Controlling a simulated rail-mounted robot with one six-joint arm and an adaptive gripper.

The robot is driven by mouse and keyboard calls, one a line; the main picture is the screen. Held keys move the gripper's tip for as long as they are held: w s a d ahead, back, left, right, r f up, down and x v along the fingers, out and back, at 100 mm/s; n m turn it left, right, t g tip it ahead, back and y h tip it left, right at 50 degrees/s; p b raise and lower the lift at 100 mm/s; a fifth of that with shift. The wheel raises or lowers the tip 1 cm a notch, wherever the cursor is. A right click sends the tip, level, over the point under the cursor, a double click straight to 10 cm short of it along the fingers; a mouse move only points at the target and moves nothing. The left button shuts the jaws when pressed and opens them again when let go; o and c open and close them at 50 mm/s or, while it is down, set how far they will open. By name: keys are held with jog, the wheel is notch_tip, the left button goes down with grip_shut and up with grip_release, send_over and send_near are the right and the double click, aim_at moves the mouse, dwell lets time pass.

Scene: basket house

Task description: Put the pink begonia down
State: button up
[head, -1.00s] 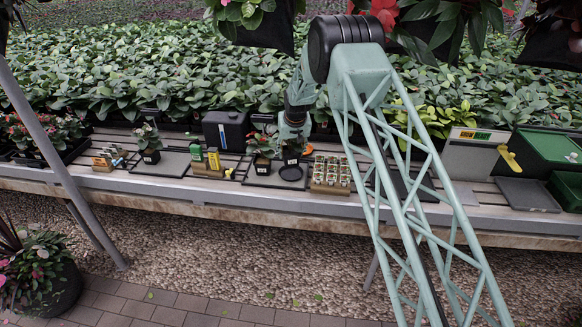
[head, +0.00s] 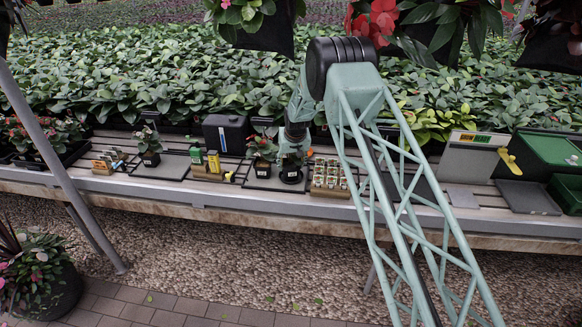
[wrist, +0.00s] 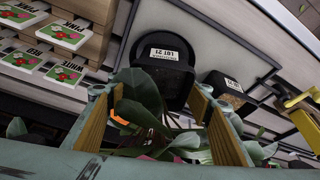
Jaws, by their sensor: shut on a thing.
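The pink begonia stands in a black pot (wrist: 168,82) with a white "LOT 21" label. In the wrist view its green leaves (wrist: 140,95) fill the space between my fingers, with a little pink low down. My gripper (wrist: 160,112) is shut on the begonia, one finger on each side. In the head view my gripper (head: 292,158) points down, and the dark pot (head: 291,176) is below it, over the round black saucer on the bench. I cannot tell whether the pot touches the saucer, which is mostly hidden.
Another potted plant (head: 262,158) stands close on the left; its labelled pot (wrist: 228,88) shows in the wrist view. A rack of seed packets (head: 330,177) stands close on the right. A dark flat tray (head: 528,197) lies far right.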

jog(key=shift+f, duration=0.3)
jog(key=shift+f, duration=0.2)
jog(key=o, duration=1.1)
jog(key=shift+c, duration=0.2)
jog(key=shift+r, duration=0.15)
jog(key=shift+r, duration=0.35)
jog(key=v, duration=0.6)
jog(key=shift+s+r, duration=0.3)
jog(key=shift+r, duration=0.05)
jog(key=shift+d, duration=0.1)
